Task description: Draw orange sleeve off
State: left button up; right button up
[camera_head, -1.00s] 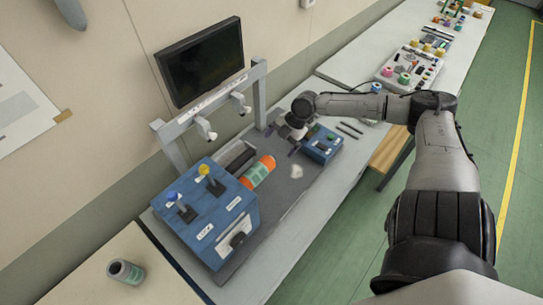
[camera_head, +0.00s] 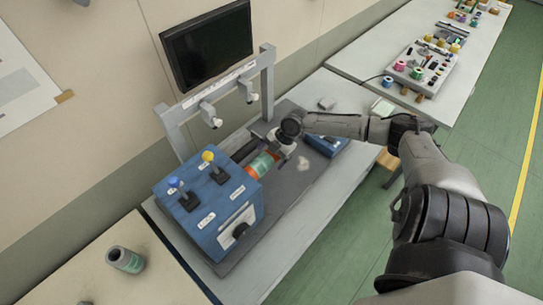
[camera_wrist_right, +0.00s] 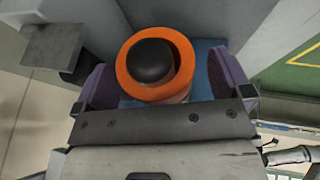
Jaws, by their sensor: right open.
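The orange sleeve (camera_head: 249,172) with a green label lies on its side at the right of the blue machine box in the head view. Its far end is partly hidden by my right gripper (camera_head: 283,146). In the right wrist view the sleeve's end shows as an orange ring (camera_wrist_right: 127,73) around a black round core (camera_wrist_right: 151,61). My right gripper is open, with one purple finger pad (camera_wrist_right: 97,90) to the left of the ring and the other (camera_wrist_right: 230,80) to the right. I cannot tell whether either pad touches it. My left gripper is not in view.
The blue box (camera_head: 228,215) carries a blue-knobbed lever (camera_head: 175,182) and a yellow-knobbed lever (camera_head: 208,157). A grey gantry (camera_head: 268,85) and a monitor (camera_head: 208,45) stand behind. A smaller blue block (camera_head: 327,144) sits right of my gripper.

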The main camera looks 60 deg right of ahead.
jog(key=shift+w+a+f, duration=0.1)
jog(key=shift+f, duration=0.1)
jog(key=shift+c, duration=0.5)
jog(key=c, duration=1.2)
